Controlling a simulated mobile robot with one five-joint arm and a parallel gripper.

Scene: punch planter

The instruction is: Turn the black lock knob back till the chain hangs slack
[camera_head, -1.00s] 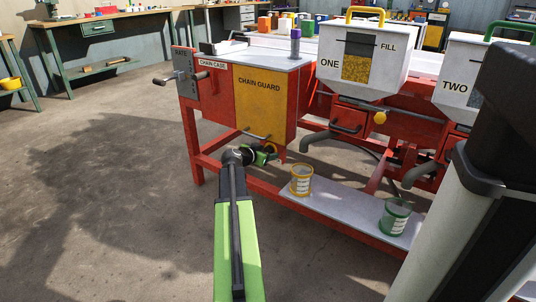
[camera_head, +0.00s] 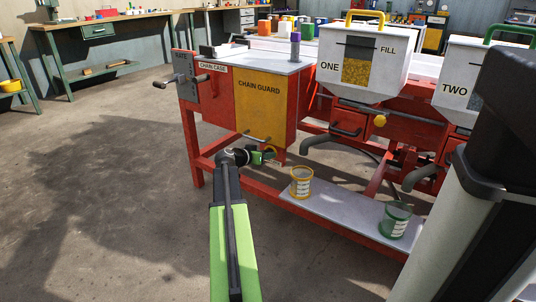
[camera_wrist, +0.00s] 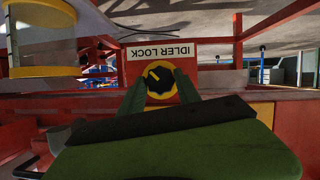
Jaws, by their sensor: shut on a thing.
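The black lock knob (camera_wrist: 160,76) shows in the wrist view, with a yellow scalloped ring around it and a yellow pointer mark. It sits on a red panel under a white "IDLER LOCK" label (camera_wrist: 162,51), which reads upside down. My gripper's two green fingers (camera_wrist: 160,90) stand on either side of the knob and are shut on it. In the head view my gripper (camera_head: 265,156) is low at the front of the red bench, below the yellow chain guard (camera_head: 262,105). The knob is hidden there. I cannot see the chain in either view.
A grey crank handle (camera_head: 178,80) sticks out at the bench's left end. The floor at left is clear.

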